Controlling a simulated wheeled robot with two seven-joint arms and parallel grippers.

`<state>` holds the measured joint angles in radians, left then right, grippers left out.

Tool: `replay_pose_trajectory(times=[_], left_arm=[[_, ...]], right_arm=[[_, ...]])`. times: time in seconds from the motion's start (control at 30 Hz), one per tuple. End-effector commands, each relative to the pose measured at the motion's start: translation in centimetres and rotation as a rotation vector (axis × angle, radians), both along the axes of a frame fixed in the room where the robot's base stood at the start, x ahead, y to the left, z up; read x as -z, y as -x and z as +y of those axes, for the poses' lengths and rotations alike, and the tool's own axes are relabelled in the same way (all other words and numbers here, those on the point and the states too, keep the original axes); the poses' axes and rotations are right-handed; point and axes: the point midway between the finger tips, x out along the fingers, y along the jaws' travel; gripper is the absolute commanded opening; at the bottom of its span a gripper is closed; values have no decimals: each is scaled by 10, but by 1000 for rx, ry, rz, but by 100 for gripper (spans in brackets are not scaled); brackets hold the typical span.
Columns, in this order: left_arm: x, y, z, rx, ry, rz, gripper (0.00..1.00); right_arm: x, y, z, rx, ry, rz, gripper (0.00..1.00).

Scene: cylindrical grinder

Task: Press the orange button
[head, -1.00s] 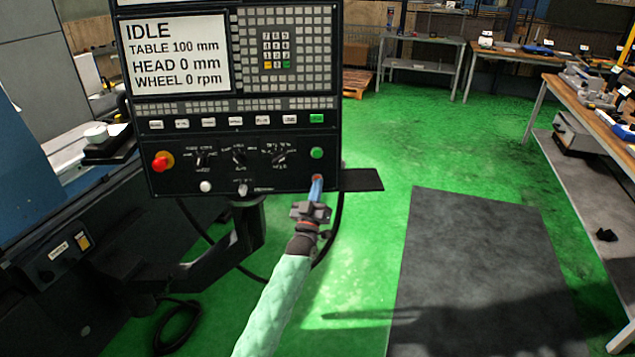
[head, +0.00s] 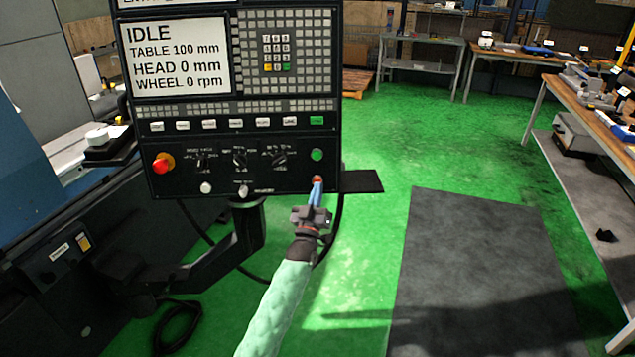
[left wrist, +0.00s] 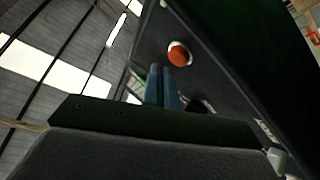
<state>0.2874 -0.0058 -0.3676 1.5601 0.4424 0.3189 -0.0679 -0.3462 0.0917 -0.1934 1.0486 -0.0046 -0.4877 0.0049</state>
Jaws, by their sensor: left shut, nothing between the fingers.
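The orange button (head: 317,179) is at the lower right of the black control panel (head: 290,184), below a green button. In the head view its upper part shows just above my left gripper's fingertips. My left gripper (head: 317,187) is shut and empty, its blue fingers pointing up at the panel. In the left wrist view the orange button (left wrist: 179,54) is a round cap on the dark panel face, slightly above and right of the closed fingertips (left wrist: 162,69). A small gap shows between tips and button there. My right gripper is in neither view.
The panel's screen (head: 180,58) reads IDLE. A green button (head: 317,155) sits just above the orange one, and a red knob (head: 161,163) is at the panel's left. A dark shelf (head: 362,181) sticks out at the right. The green floor right of it is open.

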Motion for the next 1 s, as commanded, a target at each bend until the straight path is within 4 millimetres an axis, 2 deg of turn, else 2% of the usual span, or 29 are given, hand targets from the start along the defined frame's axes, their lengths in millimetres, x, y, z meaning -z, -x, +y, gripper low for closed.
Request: replay_pose_trajectory(times=[0.37,1.0], left_arm=[[-1,4,0,1,0,1,0],[-9,49,-4,0,0,0,0]], right_arm=[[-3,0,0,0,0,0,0],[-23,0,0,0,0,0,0]])
